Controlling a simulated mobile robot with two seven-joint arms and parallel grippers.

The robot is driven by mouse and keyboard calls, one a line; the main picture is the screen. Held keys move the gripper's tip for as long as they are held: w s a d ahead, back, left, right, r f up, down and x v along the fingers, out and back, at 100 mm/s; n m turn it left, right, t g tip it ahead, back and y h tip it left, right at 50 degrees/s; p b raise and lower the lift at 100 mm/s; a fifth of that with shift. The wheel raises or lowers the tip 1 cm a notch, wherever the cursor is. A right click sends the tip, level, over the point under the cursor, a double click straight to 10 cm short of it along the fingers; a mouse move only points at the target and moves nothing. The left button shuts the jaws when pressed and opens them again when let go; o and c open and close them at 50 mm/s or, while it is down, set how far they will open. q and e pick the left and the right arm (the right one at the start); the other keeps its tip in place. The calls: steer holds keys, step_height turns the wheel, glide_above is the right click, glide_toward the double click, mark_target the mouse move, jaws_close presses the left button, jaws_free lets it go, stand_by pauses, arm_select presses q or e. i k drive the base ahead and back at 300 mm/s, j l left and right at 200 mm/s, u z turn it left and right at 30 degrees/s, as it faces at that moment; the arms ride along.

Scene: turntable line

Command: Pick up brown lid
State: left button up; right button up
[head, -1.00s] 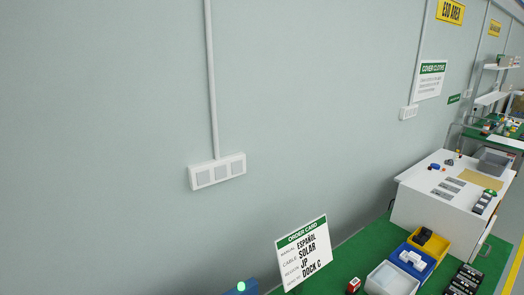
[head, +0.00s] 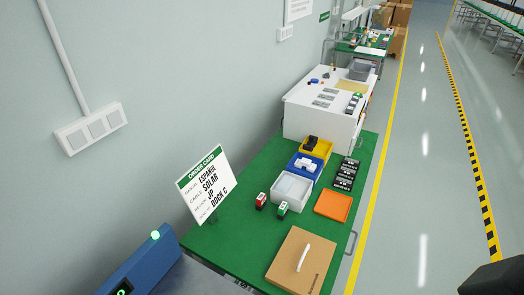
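The brown lid (head: 285,265) lies flat at the near end of the green table in the head view. It is a tan-brown board with a white bar-like handle (head: 303,257) on top. Its near edge runs close to the bottom of the picture. A dark block at the lower right corner, beyond the table, looks like part of my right arm or gripper (head: 492,279); its fingers cannot be made out. It is well apart from the lid. My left gripper is not in view.
On the green table (head: 240,233) are an order card (head: 205,184), an orange tray (head: 333,205), a white bin (head: 291,191), a blue bin (head: 305,168), a yellow bin (head: 316,148), two small boxes and several black items. A blue machine (head: 145,265) stands lower left. The floor at right is clear.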

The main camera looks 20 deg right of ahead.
mark_target(303, 258)
steer(key=z, duration=0.95)
steer(key=k+j+u, duration=0.4)
steer(key=k+j, duration=0.4)
steer(key=k, duration=0.15)
